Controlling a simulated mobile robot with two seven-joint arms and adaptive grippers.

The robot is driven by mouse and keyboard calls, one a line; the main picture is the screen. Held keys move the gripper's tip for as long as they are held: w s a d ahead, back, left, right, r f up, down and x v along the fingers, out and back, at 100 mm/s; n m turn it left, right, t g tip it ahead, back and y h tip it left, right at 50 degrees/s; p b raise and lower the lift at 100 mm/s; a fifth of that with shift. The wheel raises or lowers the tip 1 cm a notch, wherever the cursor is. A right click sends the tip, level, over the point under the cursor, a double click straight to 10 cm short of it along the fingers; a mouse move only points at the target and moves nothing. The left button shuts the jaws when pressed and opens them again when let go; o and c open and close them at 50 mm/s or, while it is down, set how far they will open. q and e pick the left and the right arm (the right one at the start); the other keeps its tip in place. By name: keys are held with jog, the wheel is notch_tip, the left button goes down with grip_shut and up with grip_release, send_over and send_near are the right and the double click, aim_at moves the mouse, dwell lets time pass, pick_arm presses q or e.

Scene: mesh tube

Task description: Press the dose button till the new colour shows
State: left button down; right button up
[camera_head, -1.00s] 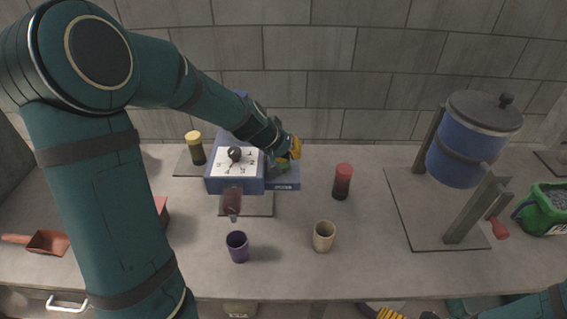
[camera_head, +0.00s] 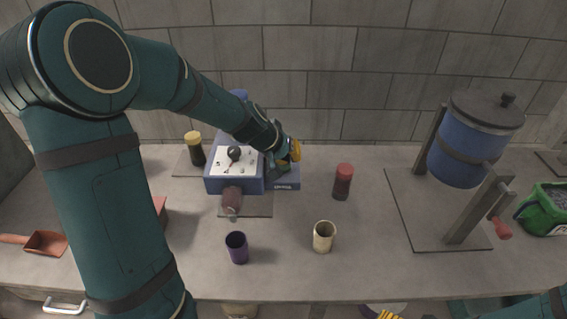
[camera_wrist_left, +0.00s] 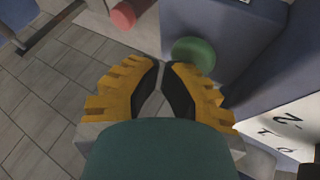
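The blue dispenser (camera_head: 234,186) stands left of centre on the counter, with a white dial face (camera_head: 222,166), a dark knob and a dark reddish spout part (camera_head: 232,199) in front. In the left wrist view a round green button (camera_wrist_left: 193,55) sits on the dispenser's side. My right gripper (camera_head: 390,315) shows only a yellow sliver at the bottom edge.
A purple cup (camera_head: 237,248) and a beige cup (camera_head: 323,237) stand in front. A red-capped jar (camera_head: 343,182) is to the right, and a yellow-capped jar (camera_head: 195,149) is behind left. A blue drum on a stand (camera_head: 463,154) and a green bag (camera_head: 545,211) are farther right.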

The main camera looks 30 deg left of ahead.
aim_at(289, 163)
pick_arm(q)
jog(key=shift+f, duration=0.25)
jog(key=shift+r, duration=0.15)
dwell(0.4)
jog(key=shift+r+p, duration=0.8)
jog(key=shift+r, duration=0.25)
jog(key=shift+r, duration=0.1)
notch_tip(289, 163, up, 5)
jog(key=p, duration=0.4)
dwell(0.5)
